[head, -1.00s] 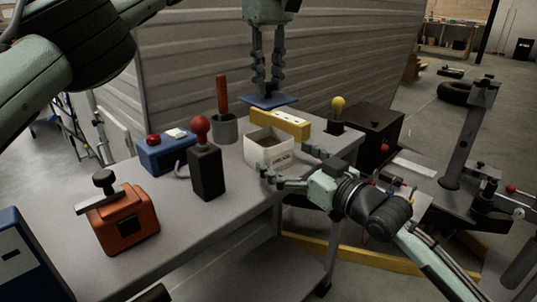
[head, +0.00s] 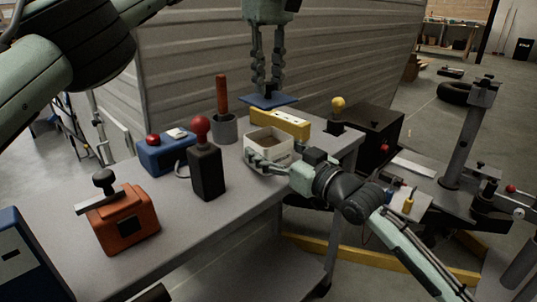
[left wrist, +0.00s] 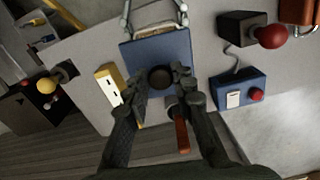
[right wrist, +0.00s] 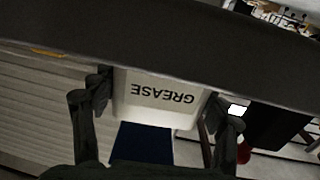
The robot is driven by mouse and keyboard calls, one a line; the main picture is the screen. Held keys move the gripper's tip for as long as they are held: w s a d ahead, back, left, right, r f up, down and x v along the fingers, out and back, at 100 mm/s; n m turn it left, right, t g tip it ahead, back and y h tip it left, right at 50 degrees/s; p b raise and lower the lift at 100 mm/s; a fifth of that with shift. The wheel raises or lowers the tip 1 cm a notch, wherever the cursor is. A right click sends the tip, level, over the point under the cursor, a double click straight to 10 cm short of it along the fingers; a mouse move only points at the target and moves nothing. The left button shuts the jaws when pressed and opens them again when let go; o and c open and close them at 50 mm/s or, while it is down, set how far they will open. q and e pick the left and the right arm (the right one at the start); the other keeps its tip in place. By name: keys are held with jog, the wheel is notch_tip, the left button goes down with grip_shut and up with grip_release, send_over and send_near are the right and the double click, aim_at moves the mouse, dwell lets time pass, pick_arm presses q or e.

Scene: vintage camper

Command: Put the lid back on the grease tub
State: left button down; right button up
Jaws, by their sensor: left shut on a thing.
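The grease tub (head: 282,158) is a white open box with brown contents, standing near the bench's far right edge. The right wrist view shows its GREASE label (right wrist: 162,95) upside down. My left gripper (head: 268,88) is shut on the dark knob (left wrist: 160,77) of the flat blue lid (head: 270,102). It holds the lid above and behind the tub. In the left wrist view the lid (left wrist: 182,48) hides most of the tub. My right gripper (right wrist: 158,104) is spread, with one finger on each side of the tub; I cannot tell whether both fingers touch it.
A yellow block (head: 281,123) lies just behind the tub. A grey cup (head: 224,128) with a red-handled tool, a black block with a red ball (head: 200,130), a blue switch box (head: 166,155) and an orange box (head: 125,222) stand to the left. The bench front is clear.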

aim_at(269, 98)
jog(key=c, duration=0.9)
pick_arm(q)
jog(key=shift+f, duration=2.45)
jog(key=shift+s+f, duration=0.1)
jog(key=shift+f, duration=0.8)
jog(key=shift+f, duration=0.55)
jog(key=c, duration=1.2)
grip_release()
jog(key=shift+f, duration=0.1)
notch_tip(269, 98, up, 12)
jog(key=shift+r, duration=0.1)
